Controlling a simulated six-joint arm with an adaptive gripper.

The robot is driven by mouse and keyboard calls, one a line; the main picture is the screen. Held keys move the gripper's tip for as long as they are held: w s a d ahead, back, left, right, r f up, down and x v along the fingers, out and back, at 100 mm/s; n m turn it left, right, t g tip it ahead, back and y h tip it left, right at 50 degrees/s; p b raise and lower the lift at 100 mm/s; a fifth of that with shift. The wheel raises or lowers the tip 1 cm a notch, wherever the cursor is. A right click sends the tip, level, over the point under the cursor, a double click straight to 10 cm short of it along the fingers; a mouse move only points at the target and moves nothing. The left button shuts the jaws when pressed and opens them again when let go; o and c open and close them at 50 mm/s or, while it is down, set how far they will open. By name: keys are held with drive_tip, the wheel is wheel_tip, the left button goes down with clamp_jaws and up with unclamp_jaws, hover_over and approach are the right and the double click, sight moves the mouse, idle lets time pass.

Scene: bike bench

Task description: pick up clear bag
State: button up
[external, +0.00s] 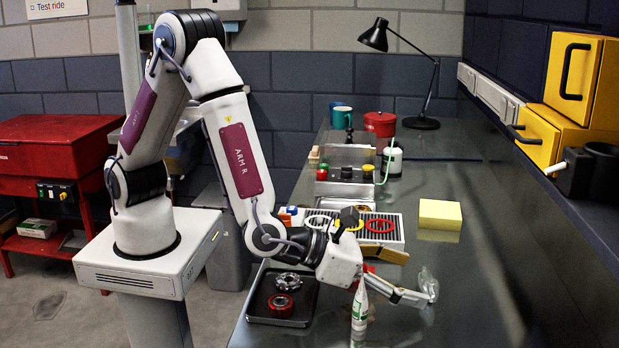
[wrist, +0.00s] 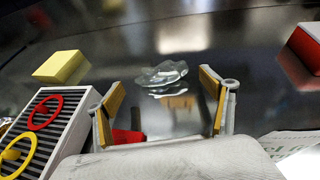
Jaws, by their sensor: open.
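The clear bag (wrist: 164,74) is a small crumpled transparent thing lying on the dark glossy bench top. In the wrist view it is at the upper middle, beyond the gap between my fingertips. In the external view the clear bag (external: 428,284) shows at the far end of my gripper, near the bench's right part. My gripper (wrist: 160,90) is open, with its two tan-padded fingers apart and nothing between them. In the external view my gripper (external: 408,290) reaches low over the bench and points right, with one finger close to the bag. I cannot tell from there whether they touch.
A yellow block (external: 440,214) stands behind the bag. A white slotted rack (external: 402,240) with coloured rings is left of it. A white tube (external: 360,312) stands in front of my wrist. A black tray (external: 262,302) holds round parts.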

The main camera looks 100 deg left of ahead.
sight(421, 284)
drive_tip(key=shift+w+f, duration=0.2)
drive_tip(key=shift+f, duration=0.25)
drive_tip(key=shift+x, duration=1.3)
drive_tip(key=shift+r, duration=0.1)
drive_tip(key=c, duration=1)
